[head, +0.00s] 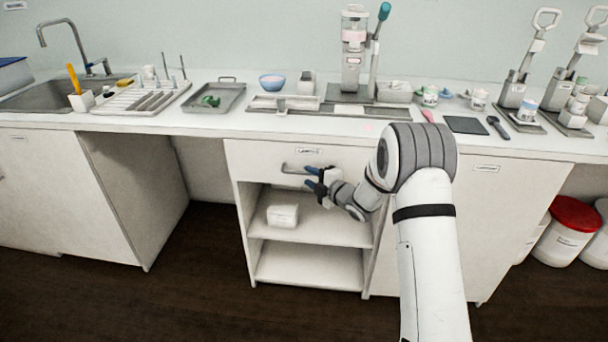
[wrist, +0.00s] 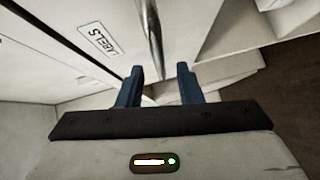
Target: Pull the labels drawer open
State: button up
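The labels drawer (head: 262,160) is a white front under the counter, flush with the cabinet, above an open shelf bay. Its label plate reads LABELS in the wrist view (wrist: 99,40). Its metal bar handle (head: 292,167) runs across the front; in the wrist view the handle (wrist: 148,30) comes down from the top edge toward the gap between my fingers. My gripper (head: 311,178) is at the right part of the handle, with blue fingers apart. In the wrist view my gripper (wrist: 160,75) is open. Whether a finger touches the handle, I cannot tell.
Below the drawer is an open shelf bay with a white box (head: 283,215) on its upper shelf (head: 325,228). The counter (head: 250,124) above holds a press, trays and a bowl. Dark floor (head: 190,270) in front of the drawer is clear. Red-lidded bucket (head: 575,214) stands at right.

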aim_at(305, 174)
jog(key=shift+x, duration=2)
jog(key=shift+c, duration=0.5)
grip_shut()
